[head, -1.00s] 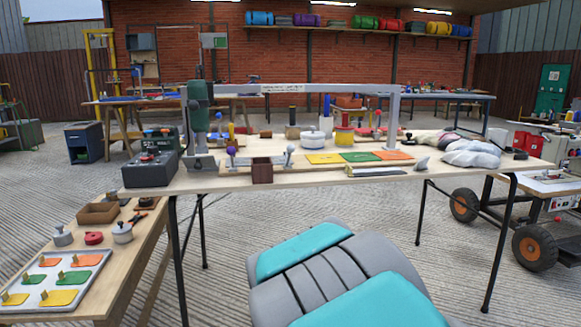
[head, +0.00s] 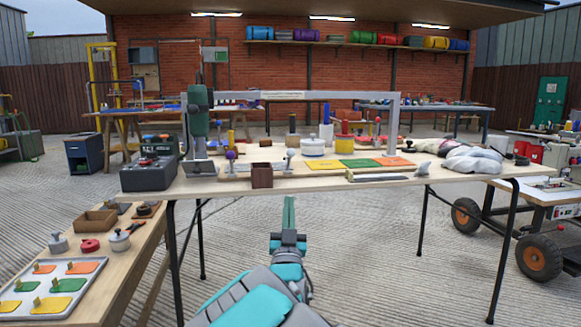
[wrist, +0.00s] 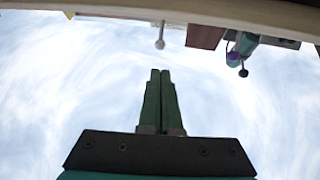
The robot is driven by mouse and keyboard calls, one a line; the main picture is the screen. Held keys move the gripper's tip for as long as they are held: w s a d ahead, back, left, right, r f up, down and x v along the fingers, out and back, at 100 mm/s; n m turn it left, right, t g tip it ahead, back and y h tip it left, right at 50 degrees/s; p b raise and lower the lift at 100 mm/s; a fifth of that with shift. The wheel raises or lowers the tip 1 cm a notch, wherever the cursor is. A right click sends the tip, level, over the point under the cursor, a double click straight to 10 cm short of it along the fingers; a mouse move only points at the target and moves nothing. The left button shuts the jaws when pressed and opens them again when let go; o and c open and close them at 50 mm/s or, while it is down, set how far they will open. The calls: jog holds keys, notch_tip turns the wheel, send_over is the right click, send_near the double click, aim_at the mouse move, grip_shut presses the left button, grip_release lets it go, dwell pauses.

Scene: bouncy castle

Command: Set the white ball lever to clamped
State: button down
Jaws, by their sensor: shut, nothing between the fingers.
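The white ball lever (head: 290,154) stands roughly upright at the front of the workbench, just right of a small brown box (head: 262,176). In the wrist view its pale ball (wrist: 160,44) hangs down from the bench edge, as that picture is upside down. A second lever with a purple ball (head: 231,155) stands to the left of the box; it also shows in the wrist view (wrist: 233,57). My gripper (head: 289,198) is in front of the bench's front edge, below the white lever and apart from it. Its green fingers (wrist: 160,72) are together and empty.
The workbench (head: 330,180) carries yellow, green and orange plates (head: 358,163), a grey overhead frame (head: 300,95) and a dark control box (head: 150,174) at left. A low side table (head: 110,265) stands at lower left. Open floor lies in front of the bench.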

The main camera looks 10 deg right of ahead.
aim_at(291, 156)
jog(key=x, duration=1.4)
jog(key=shift+p, duration=0.3)
